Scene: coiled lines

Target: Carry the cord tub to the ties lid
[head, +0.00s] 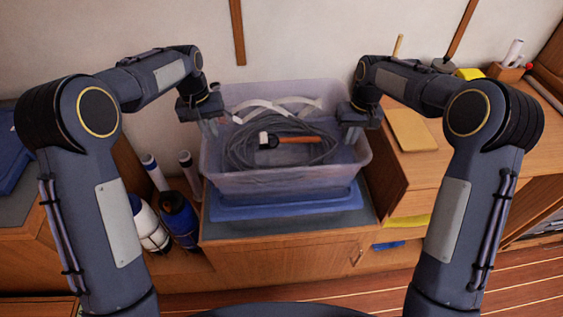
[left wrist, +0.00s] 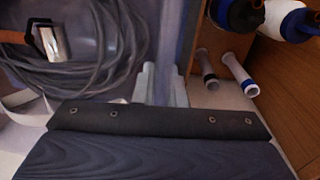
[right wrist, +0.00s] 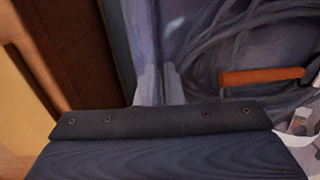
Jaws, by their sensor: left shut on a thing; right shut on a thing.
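The cord tub (head: 285,184) is a translucent, pale lilac open tub. It holds a coil of grey cord (head: 240,152), pale straps and a mallet with an orange-brown handle. A blue lid (head: 285,208) shows directly below the tub, on a grey mat; I cannot tell whether the tub rests on it or hangs just above. My left gripper (head: 210,130) is shut on the tub's left wall, and its fingers show in the left wrist view (left wrist: 163,85). My right gripper (head: 349,134) is shut on the right wall, its fingers showing in the right wrist view (right wrist: 155,85). The tub looks about level.
Blue and white bottles (head: 179,218) and capped tubes stand left of the tub, below its rim. A wooden counter (head: 430,165) with a tan board (head: 411,130) stands close on the right. The wall is behind. A cabinet front (head: 290,258) lies below the mat.

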